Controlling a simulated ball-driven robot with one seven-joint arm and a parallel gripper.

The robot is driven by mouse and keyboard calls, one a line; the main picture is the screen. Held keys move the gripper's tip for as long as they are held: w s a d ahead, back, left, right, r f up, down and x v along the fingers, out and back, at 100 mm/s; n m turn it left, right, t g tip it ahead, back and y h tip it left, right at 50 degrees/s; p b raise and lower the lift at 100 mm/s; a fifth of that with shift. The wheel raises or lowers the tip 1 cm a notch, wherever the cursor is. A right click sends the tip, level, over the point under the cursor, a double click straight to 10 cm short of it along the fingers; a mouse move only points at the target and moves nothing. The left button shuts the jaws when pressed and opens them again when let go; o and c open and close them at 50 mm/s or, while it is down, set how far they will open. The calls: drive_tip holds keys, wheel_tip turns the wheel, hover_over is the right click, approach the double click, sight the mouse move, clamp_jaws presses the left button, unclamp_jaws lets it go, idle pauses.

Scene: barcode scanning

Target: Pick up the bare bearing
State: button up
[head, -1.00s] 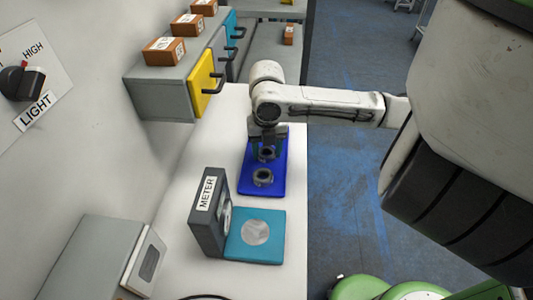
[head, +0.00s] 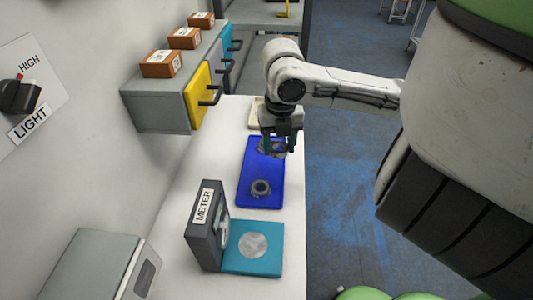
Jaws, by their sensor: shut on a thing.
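A blue tray (head: 247,168) lies on the white table. My gripper (head: 279,147) is over its far end, pointing down, with its dark green fingers shut on a grey metal bearing (head: 274,149). The fingers partly hide this bearing, so its details are unclear. It appears to be just above the tray, though the gap is hard to judge. A second grey ring-shaped bearing part (head: 261,188) rests on the nearer half of the tray, apart from the gripper.
A dark METER box (head: 207,225) with a teal plate (head: 252,262) stands nearer than the tray. A drawer cabinet (head: 160,105) with orange boxes (head: 161,64) is at the back left. A pale tray (head: 256,112) lies behind my gripper. A LIGHT switch (head: 20,97) is on the left wall.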

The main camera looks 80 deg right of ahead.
drive_tip(key=s+a+r+p, duration=0.2)
drive_tip(key=s+r+p, duration=0.3)
drive_tip(key=s+p, duration=0.4)
drive_tip(key=shift+s+r+p, duration=0.15)
drive_tip(key=shift+s+p, duration=0.2)
drive_tip(key=shift+p, duration=0.8)
